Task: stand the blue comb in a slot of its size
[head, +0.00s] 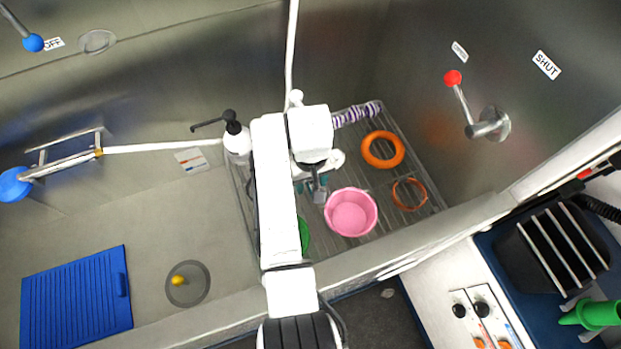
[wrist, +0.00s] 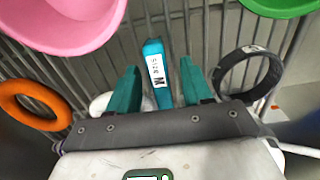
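The blue comb (wrist: 154,62) shows in the wrist view between my gripper's two teal fingers, with a white label reading "Size M". It is over the wire rack, and I cannot tell whether it stands or lies there. In the head view my gripper (head: 318,190) is low over the rack, left of the pink bowl (head: 350,225); the comb is not clear there. A dark holder (head: 520,262) with pale bars and gaps stands at the right; no size marks are readable.
The wire rack (head: 393,128) also holds an orange ring (head: 383,149), a thin copper ring (head: 409,194), a striped roll (head: 357,114), a green bowl (head: 304,236) and a pump bottle (head: 237,143). A tub edge (head: 400,246) separates rack and counter.

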